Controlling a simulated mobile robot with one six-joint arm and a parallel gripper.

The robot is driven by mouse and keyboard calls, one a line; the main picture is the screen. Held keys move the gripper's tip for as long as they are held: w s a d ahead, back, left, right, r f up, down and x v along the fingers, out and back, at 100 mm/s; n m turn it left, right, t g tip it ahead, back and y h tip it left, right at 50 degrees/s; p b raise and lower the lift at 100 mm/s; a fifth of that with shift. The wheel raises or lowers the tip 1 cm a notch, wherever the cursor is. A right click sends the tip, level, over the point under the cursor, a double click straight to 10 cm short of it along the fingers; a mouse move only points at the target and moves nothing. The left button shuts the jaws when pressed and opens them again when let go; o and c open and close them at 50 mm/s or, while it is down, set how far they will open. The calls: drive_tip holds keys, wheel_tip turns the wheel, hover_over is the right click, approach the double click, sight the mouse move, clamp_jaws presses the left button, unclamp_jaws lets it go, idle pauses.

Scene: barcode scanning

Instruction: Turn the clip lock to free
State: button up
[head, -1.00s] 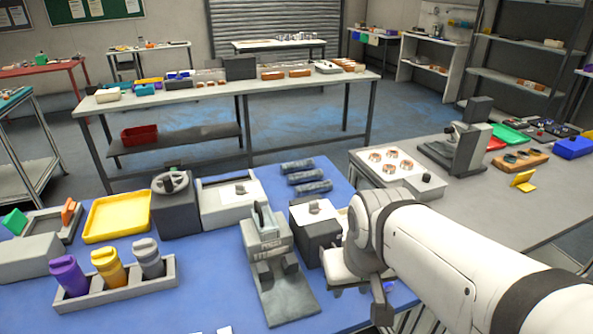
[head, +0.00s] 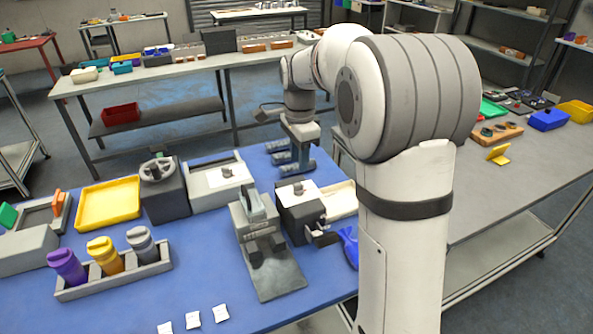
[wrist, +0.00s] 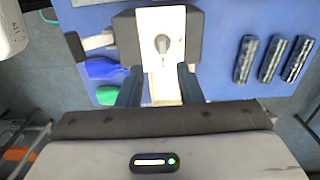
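A dark box (head: 301,212) with a white top plate and a small grey knob (head: 298,188) stands on the blue table, right of the grey device. I take this knob to be the clip lock, but no readable label confirms it. In the wrist view the knob (wrist: 162,44) stands on the white plate, its grip pointing roughly up and down the picture. My gripper (wrist: 160,82) is open and empty, its two fingers apart over the plate just below the knob in the picture. In the head view my gripper (head: 302,155) hangs behind the box; its fingertips are unclear.
A side lever (head: 323,238) and a blue object (head: 348,246) are by the box. Dark rods (wrist: 270,58) lie to its right in the wrist view. A grey press-like device (head: 265,250), a similar knobbed box (head: 222,185) and a yellow tray (head: 108,205) stand left.

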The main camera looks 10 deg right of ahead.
sight(299, 183)
drive_tip(key=shift+w+f, duration=0.2)
drive_tip(key=shift+w, duration=0.05)
wheel_tip(299, 183, down, 8)
drive_tip(key=shift+r+p, duration=0.25)
drive_tip(key=shift+p, duration=0.3)
drive_tip(key=shift+c, duration=0.5)
clamp_jaws()
